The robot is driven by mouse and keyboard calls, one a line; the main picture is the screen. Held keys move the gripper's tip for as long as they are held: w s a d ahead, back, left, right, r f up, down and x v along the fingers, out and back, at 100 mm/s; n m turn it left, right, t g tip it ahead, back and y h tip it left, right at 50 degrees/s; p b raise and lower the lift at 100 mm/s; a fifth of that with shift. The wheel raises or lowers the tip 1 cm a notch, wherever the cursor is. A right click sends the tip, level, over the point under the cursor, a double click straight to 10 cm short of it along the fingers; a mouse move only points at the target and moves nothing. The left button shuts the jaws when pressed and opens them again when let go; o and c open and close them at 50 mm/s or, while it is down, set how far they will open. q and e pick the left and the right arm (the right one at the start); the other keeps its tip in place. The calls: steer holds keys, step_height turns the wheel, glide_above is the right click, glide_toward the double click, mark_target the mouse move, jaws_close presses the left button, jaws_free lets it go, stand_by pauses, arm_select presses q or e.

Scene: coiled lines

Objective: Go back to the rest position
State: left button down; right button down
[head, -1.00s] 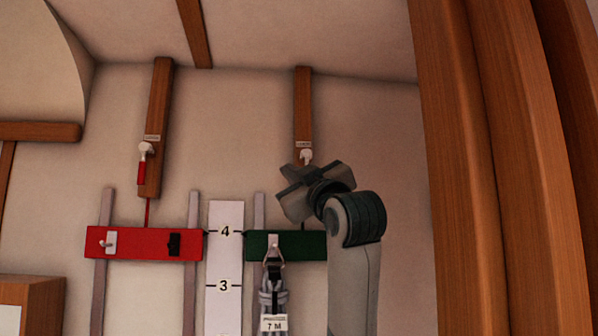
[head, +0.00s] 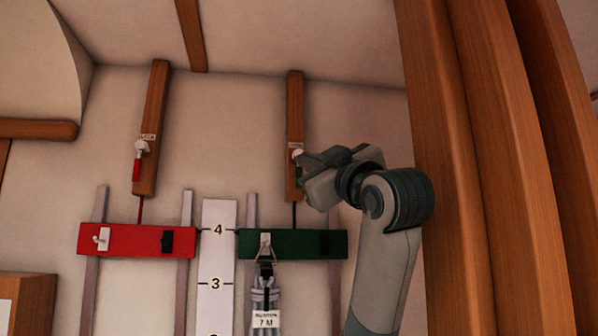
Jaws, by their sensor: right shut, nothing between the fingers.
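My right gripper (head: 312,178) is raised at the right of the head view, its arm coming up from below. It is shut and empty. It is in front of the lower part of the right wooden post and partly hides the green-handled fitting there. My left gripper is not in view.
A red board (head: 136,240) hangs at left, below a post with a red-handled fitting (head: 138,160). A white numbered scale (head: 216,265) stands between the boards. Thick curved wooden beams (head: 480,150) rise close to my right arm. A wooden box (head: 30,300) is at lower left.

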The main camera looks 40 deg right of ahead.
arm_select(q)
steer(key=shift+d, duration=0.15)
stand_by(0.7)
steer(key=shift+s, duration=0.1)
